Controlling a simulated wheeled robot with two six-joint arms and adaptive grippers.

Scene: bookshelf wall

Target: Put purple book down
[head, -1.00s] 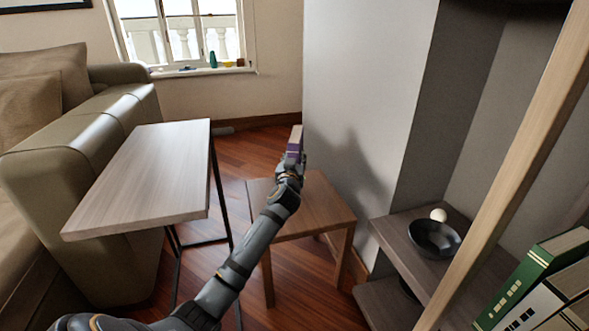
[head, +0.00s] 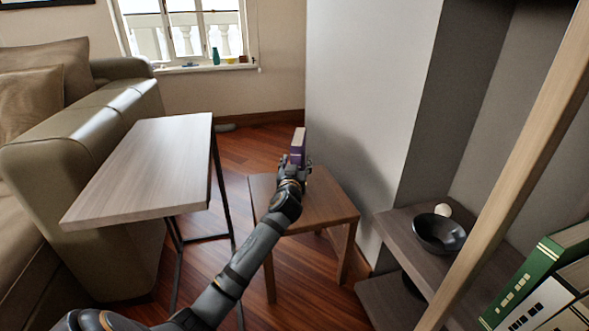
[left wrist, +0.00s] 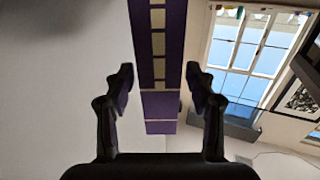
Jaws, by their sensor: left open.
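The purple book (head: 297,148) stands roughly upright at the small wooden side table (head: 325,205), with pale page edges on top. My left gripper (head: 293,168) is just in front of it and hides its lower part, so I cannot see its contact with the tabletop. In the left wrist view the purple spine with gold panels (left wrist: 163,60) lies between the fingers of my left gripper (left wrist: 163,95). The fingers are open, with a visible gap on each side of the book. My right gripper is in neither view.
A longer light wood table (head: 150,165) stands left of the small table, beside a leather sofa (head: 75,140). A wall (head: 365,90) rises close behind and right. A shelf at right holds a black bowl (head: 440,235) and green and white books (head: 540,275).

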